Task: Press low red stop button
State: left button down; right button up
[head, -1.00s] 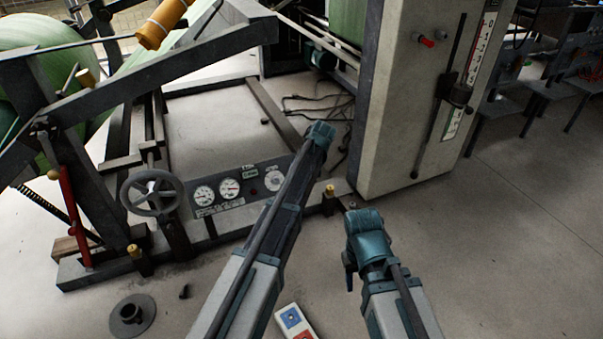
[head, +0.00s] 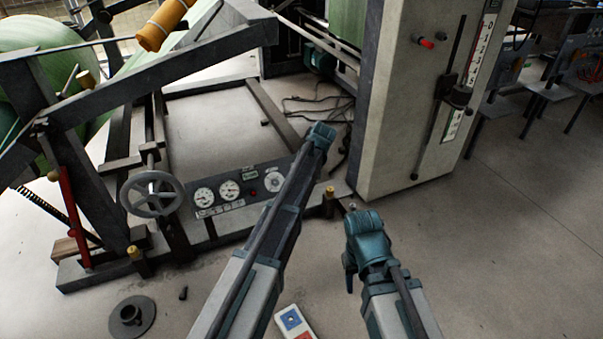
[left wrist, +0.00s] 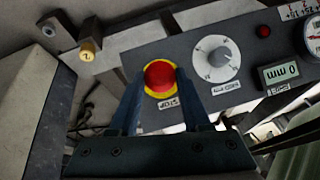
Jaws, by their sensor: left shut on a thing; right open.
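The red stop button (left wrist: 159,76) has a yellow collar and a STOP label, on a dark control panel (left wrist: 120,64). In the left wrist view the two fingers of my left gripper (left wrist: 160,92) are on either side of the button and shut on it. In the head view my left arm hides the button and the left fingers; the panel shows beside the arm (head: 238,200). My right gripper (head: 349,268) is open and empty, above the floor, clear of the panel.
The panel also carries a white dial (left wrist: 215,58), a red lamp (left wrist: 263,31), a display (left wrist: 280,73) and gauges (head: 229,189). A handwheel (head: 152,193) stands left of it. A tall grey cabinet (head: 400,110) stands right. Open floor lies at the right.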

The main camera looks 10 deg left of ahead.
dwell(0.6)
pick_arm(q)
jog(key=shift+w+a+f+b, duration=0.2)
jog(key=shift+w+f+b, duration=0.15)
jog(key=shift+r, duration=0.15)
jog(key=shift+c, duration=1.7)
grip_release()
jog(key=p+v, duration=1.2)
jog(key=v, duration=0.1)
jog(key=shift+r+p, duration=0.3)
jog(key=shift+p, duration=0.05)
jog(key=shift+s+d, duration=0.1)
